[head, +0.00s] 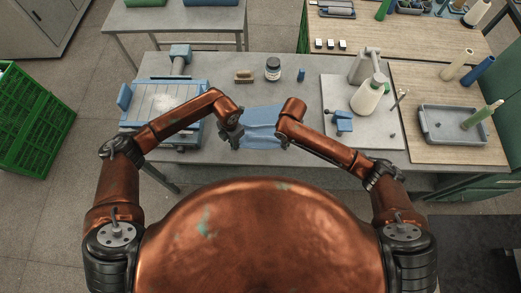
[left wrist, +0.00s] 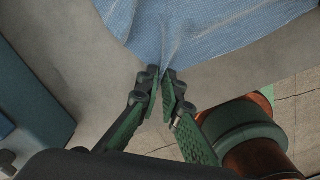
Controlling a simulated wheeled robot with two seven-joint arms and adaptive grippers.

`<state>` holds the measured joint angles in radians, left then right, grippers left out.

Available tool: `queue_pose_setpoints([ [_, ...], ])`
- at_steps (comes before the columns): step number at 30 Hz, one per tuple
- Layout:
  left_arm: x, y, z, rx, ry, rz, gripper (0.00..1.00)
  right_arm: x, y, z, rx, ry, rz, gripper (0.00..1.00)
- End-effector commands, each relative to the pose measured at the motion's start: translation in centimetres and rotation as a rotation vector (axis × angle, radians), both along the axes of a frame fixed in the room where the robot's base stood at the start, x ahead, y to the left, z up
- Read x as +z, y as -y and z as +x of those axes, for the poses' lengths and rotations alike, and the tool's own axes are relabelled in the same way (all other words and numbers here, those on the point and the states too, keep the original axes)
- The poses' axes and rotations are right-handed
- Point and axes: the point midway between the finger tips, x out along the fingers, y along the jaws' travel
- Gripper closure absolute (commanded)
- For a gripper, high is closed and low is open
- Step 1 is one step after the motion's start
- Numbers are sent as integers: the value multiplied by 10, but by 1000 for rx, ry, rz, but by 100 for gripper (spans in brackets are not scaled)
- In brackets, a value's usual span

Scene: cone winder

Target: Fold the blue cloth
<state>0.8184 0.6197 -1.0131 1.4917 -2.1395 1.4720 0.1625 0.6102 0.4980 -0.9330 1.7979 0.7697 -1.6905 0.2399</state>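The blue cloth (head: 262,130) lies on the grey table between my two hands in the head view. Its woven surface fills the top of the left wrist view (left wrist: 195,25). My left gripper (head: 236,139) is at the cloth's near left edge. In the left wrist view its green-padded fingertips (left wrist: 163,78) are close together, with the cloth edge pinched between them and creases running out from that spot. My right gripper (head: 284,139) is at the cloth's near right side. Its fingers are small and partly hidden by my arm, so their opening is unclear.
Behind the cloth are a brush (head: 244,76), a dark jar (head: 273,69) and a small blue item (head: 301,74). A blue-framed machine (head: 165,98) stands left.

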Motion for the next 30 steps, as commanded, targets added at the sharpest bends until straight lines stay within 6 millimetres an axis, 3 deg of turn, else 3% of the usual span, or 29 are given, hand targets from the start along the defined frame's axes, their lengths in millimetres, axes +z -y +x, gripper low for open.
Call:
queue_pose_setpoints([
  [30, -4, -3, -1, 2, -2, 6, 100, -4, 2, -1, -2, -5, -5, 100],
])
